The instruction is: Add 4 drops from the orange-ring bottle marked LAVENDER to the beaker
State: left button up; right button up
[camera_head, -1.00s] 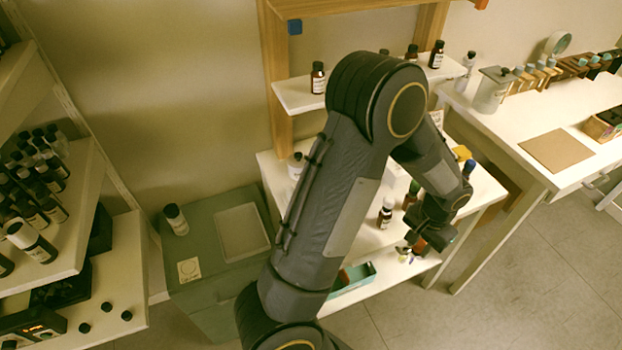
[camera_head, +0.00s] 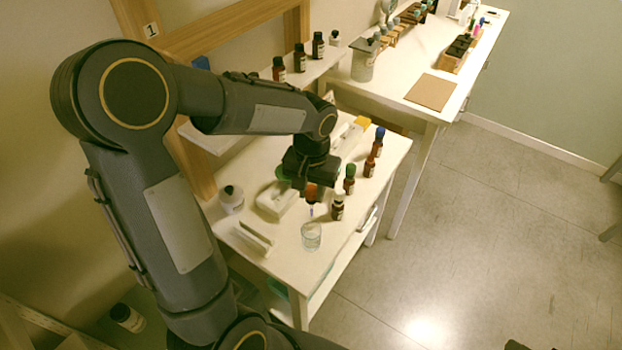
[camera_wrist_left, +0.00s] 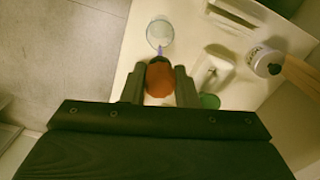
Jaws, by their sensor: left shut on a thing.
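My left gripper (camera_head: 311,184) is shut on an orange-brown bottle (camera_head: 312,193), which looks turned tip-down. Its narrow bluish tip points at the beaker. I cannot read any label or make out a ring. The clear glass beaker (camera_head: 311,238) stands upright near the table's front edge, just below the tip. In the left wrist view the bottle (camera_wrist_left: 160,80) sits between both fingers (camera_wrist_left: 159,88), its purple tip at the near rim of the beaker (camera_wrist_left: 160,33). I cannot tell the beaker's contents. My right gripper is out of view.
Bottles with white (camera_head: 338,206), green (camera_head: 349,180) and blue (camera_head: 376,142) caps stand right of the gripper. A white block (camera_head: 277,202), a slotted white holder (camera_head: 254,238) and a dark-capped white bottle (camera_head: 231,200) stand left. Amber bottles (camera_head: 299,58) line the shelf behind.

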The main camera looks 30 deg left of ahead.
aim_at(311, 202)
pick_arm(q)
jog(key=shift+s, duration=0.2)
jog(key=shift+w+f, duration=0.1)
jog(key=shift+f+b, duration=1.7)
jog(key=shift+f, duration=0.15)
jog(key=shift+o, duration=0.6)
jog(key=shift+c, duration=0.6)
jog(key=c, duration=0.3)
